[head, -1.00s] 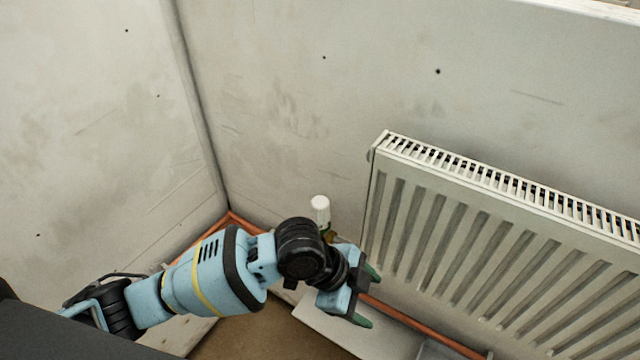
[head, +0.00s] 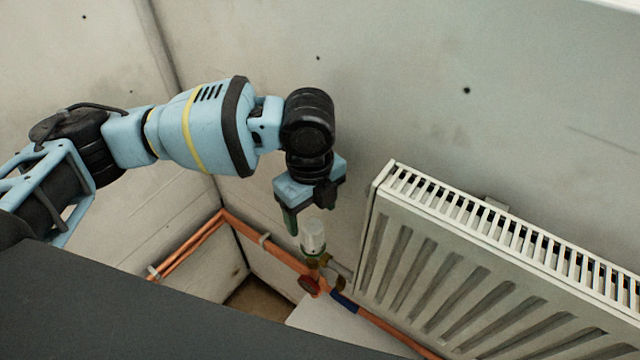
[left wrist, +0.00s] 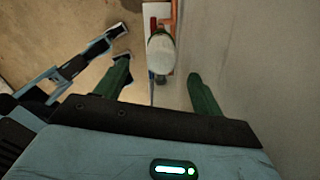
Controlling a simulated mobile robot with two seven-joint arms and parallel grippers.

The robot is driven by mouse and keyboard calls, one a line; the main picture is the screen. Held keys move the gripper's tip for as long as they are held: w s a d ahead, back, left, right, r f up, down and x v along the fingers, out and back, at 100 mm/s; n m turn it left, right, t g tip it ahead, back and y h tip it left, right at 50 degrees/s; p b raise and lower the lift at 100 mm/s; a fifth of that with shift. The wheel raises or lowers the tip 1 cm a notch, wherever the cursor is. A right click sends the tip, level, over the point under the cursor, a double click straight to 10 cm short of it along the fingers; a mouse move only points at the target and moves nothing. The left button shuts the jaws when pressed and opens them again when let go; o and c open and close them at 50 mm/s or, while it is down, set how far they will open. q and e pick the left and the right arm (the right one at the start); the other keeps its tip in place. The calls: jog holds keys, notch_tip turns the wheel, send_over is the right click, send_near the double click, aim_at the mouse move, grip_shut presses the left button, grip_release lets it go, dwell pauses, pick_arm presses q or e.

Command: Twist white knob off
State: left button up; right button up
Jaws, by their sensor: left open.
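The white knob (head: 313,234) stands upright on a brass valve on the copper pipe, left of the radiator. It also shows in the left wrist view (left wrist: 160,54), between and beyond the two green fingers. My left gripper (head: 308,222) points down from above the knob, with its fingers parted and nothing held. In the left wrist view, gaps show between the knob and both fingers (left wrist: 160,85). In the head view one finger shows left of the knob; the other is hard to make out.
The white radiator (head: 480,270) hangs on the wall close right of the knob. Copper pipes (head: 275,252) run along the wall's base, with a red handle (head: 309,286) below the knob. A white board (head: 340,325) lies below. The wall is close behind.

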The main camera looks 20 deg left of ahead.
aim_at(312, 225)
pick_arm(q)
jog(key=shift+w, duration=0.4)
jog(key=shift+s+f, duration=0.2)
jog(key=shift+s, duration=0.15)
jog(key=shift+s+f, duration=0.1)
jog(key=shift+f, duration=0.25)
notch_tip(312, 225, down, 7)
jog(key=shift+r, duration=0.2)
pick_arm(e)
jog(key=shift+s+f, duration=0.55)
jog(key=shift+s, duration=0.1)
pick_arm(q)
jog(key=c, duration=1.1)
